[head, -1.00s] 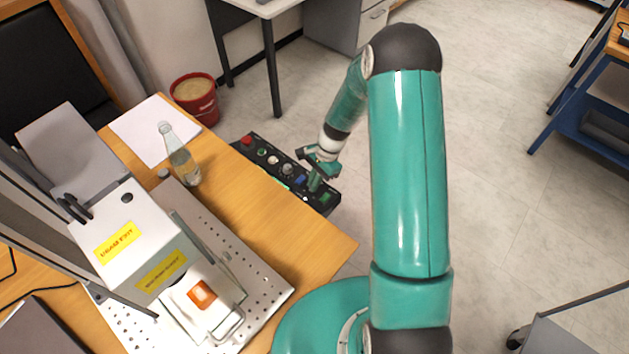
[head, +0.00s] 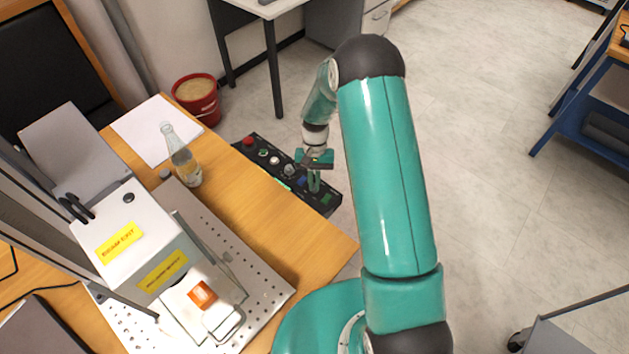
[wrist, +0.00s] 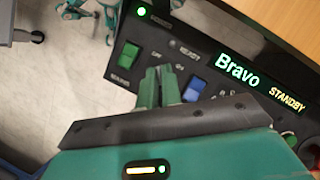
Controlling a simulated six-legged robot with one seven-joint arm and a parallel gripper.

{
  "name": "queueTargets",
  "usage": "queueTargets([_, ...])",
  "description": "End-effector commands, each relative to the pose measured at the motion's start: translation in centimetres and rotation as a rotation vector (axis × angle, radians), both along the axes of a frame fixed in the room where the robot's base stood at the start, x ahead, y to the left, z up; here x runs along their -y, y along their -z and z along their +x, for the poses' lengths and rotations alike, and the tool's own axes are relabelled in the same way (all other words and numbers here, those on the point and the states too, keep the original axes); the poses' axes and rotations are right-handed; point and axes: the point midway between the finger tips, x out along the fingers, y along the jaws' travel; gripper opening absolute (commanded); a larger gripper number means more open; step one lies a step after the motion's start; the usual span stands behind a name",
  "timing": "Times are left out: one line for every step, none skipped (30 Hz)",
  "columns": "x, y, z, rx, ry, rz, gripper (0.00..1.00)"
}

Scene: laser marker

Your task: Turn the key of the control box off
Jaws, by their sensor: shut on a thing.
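The black control box (head: 258,160) is at the table's far edge in the head view, with a red button at its left end. In the wrist view the control box (wrist: 190,25) fills the upper right, with a lit "Bravo STANDBY" display, a green rocker switch and a blue rocker switch. My gripper (head: 314,190) is at the box's right end. In the wrist view the fingers of my gripper (wrist: 159,75) point at the panel between the two switches, by the OFF and ON labels. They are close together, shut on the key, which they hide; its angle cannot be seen.
A glass bottle (head: 182,160) stands on the wooden table (head: 245,215) left of the box. A marking machine (head: 130,240) with a perforated plate is at the left. A red bucket (head: 197,100) is on the floor behind.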

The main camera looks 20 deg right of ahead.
Motion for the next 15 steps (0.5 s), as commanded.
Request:
queueTargets([-0.01, -0.08, 0.08, 0.001, -0.025, -0.001, 0.00])
queueTargets([-0.01, -0.08, 0.08, 0.001, -0.039, -0.001, 0.00])
queueTargets([-0.02, -0.08, 0.07, 0.001, -0.056, -0.001, 0.00])
queueTargets([-0.02, -0.08, 0.07, 0.000, -0.067, -0.002, 0.00])
queueTargets([-0.03, -0.08, 0.08, 0.001, -0.077, -0.001, 0.00])
queueTargets([-0.04, -0.08, 0.08, 0.001, -0.089, 0.000, 0.00])
queueTargets([-0.05, -0.08, 0.08, 0.001, -0.095, -0.001, 0.00])
queueTargets([-0.05, -0.08, 0.08, 0.001, -0.101, -0.001, 0.00])
queueTargets([-0.04, -0.08, 0.08, 0.001, -0.108, -0.001, 0.00])
queueTargets([-0.04, -0.08, 0.08, 0.001, -0.112, -0.001, 0.00])
queueTargets([-0.04, -0.08, 0.08, 0.001, -0.115, -0.001, 0.00])
queueTargets([-0.03, -0.08, 0.08, 0.001, -0.118, -0.001, 0.00])
queueTargets([-0.03, -0.08, 0.08, 0.001, -0.121, -0.001, 0.00])
queueTargets([-0.03, -0.08, 0.08, 0.001, -0.121, -0.001, 0.00])
queueTargets([-0.03, -0.08, 0.08, 0.001, -0.123, -0.001, 0.00])
